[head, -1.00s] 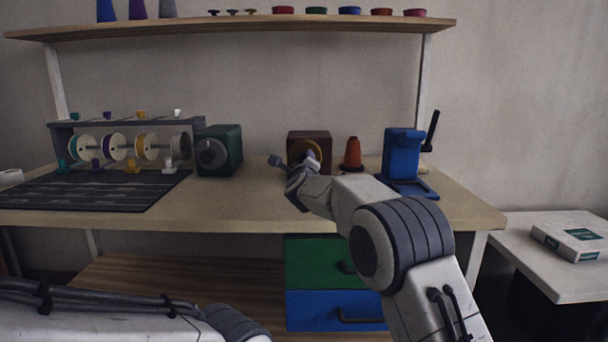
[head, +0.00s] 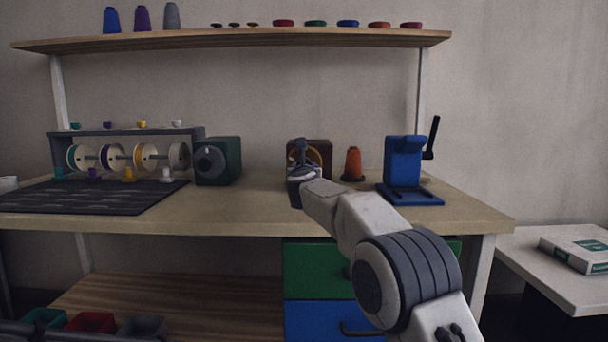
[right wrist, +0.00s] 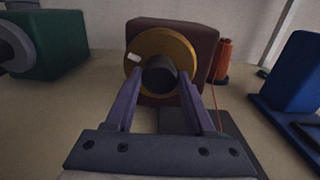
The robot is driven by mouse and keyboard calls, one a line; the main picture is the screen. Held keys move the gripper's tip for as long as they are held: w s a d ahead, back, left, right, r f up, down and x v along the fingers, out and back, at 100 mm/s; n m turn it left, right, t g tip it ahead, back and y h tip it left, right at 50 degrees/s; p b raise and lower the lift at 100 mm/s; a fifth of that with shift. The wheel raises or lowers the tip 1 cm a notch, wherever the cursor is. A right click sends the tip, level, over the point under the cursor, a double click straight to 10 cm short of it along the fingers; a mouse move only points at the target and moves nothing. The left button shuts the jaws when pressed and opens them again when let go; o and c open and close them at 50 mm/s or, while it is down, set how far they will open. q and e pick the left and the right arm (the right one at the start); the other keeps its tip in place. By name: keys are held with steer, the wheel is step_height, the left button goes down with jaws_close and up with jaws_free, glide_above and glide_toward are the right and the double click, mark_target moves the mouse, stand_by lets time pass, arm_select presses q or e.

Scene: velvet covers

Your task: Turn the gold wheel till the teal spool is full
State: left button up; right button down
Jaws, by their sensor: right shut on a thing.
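The gold wheel (right wrist: 148,45) is a disc with a white mark at its upper left and a dark round hub, on the front of a brown box (right wrist: 197,40). In the head view the gold wheel (head: 313,154) is partly hidden by my right gripper (head: 299,160). In the right wrist view my right gripper (right wrist: 161,80) is shut on the wheel's dark hub, one finger on each side. The teal-wound spool (head: 72,158) is leftmost in a row of pale spools on the grey rack; how full it is cannot be told. My left gripper is out of view.
A green box with a grey dial (head: 222,160) stands left of the wheel. An orange thread cone (head: 353,163) and a blue crank stand (head: 404,163) are to its right. A dark mat (head: 90,198) lies in front of the rack. The bench front is clear.

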steer(key=shift+f+m+b, duration=0.1)
steer(key=shift+m+b, duration=0.5)
steer(key=shift+m, duration=1)
steer(key=shift+c, duration=1.2)
jaws_free()
steer(key=shift+s+b, duration=0.25)
steer(key=shift+b, duration=0.1)
steer(key=s+b, duration=0.4)
steer(key=s, duration=0.5)
steer(key=shift+s, duration=0.5)
